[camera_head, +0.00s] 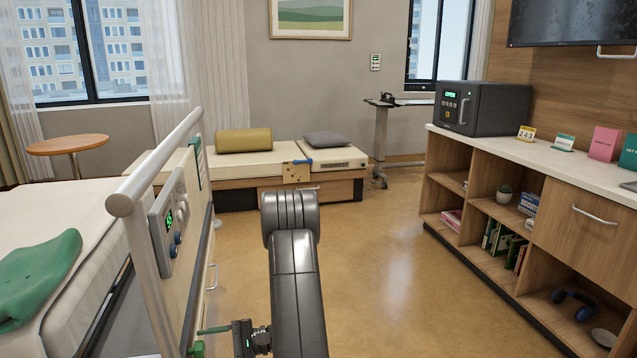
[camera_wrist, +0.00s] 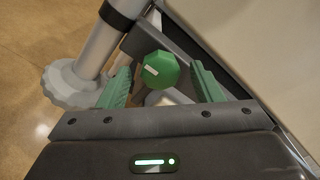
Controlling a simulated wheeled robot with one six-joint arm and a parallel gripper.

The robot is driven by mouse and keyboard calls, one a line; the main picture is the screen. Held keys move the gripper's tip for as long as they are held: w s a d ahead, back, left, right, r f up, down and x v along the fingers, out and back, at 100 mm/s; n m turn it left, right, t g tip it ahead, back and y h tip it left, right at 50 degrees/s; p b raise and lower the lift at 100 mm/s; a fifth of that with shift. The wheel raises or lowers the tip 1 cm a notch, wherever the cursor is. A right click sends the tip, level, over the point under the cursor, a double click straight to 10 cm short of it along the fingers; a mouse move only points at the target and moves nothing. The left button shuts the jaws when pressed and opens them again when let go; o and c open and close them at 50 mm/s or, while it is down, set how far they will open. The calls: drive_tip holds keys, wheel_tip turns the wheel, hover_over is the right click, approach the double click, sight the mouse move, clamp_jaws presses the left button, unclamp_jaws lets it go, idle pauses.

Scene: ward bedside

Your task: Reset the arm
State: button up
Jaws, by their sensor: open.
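My arm (camera_head: 293,285) reaches forward at the bottom middle of the head view, its lower part bent down beside the bed's end panel. My gripper (camera_head: 202,340) is low near the bed panel, with green fingers pointing left. In the wrist view my gripper (camera_wrist: 161,70) is open. A green knob (camera_wrist: 158,70) with a pale mark shows between the fingertips, with gaps on both sides. Whether it lies between the fingers or just beyond them I cannot tell. Nothing is held.
The bed rail (camera_head: 155,160) and a control panel (camera_head: 168,222) stand close left of my arm. A shelf unit (camera_head: 480,262) with a black safe-like box (camera_head: 482,108) lines the right. A bench (camera_head: 270,166) is at the back. The floor (camera_head: 380,260) between is clear.

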drive_tip(key=shift+m+p, duration=2.95)
drive_tip(key=shift+m, duration=1.45)
